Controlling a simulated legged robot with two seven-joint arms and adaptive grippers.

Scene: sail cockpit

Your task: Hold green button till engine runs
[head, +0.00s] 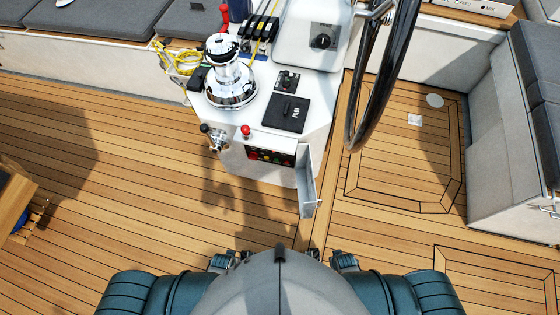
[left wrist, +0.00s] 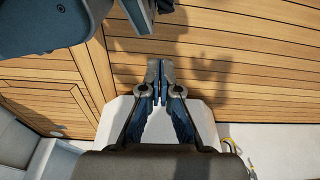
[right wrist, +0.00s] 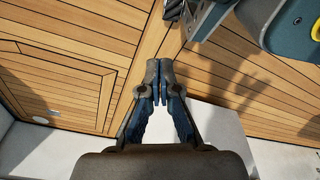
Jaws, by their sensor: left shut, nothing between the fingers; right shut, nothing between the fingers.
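A small black panel (head: 270,155) with red and green buttons sits in a recess on the front of the white pedestal (head: 230,135) in the head view. The buttons are too small there for me to single out the green one for sure. A grey hinged door (head: 307,182) stands open at the panel's right side. My left gripper (left wrist: 157,75) is shut and empty in the left wrist view. My right gripper (right wrist: 160,72) is shut and empty in the right wrist view. Both are apart from the panel. The wrist views do not show the buttons.
A chrome winch (head: 230,85) and a red-knobbed lever (head: 245,131) are on the pedestal. A dark steering wheel (head: 375,85) rises to the right. Grey seats (head: 520,150) line the right side. The teak deck (head: 120,200) in front of the pedestal is clear.

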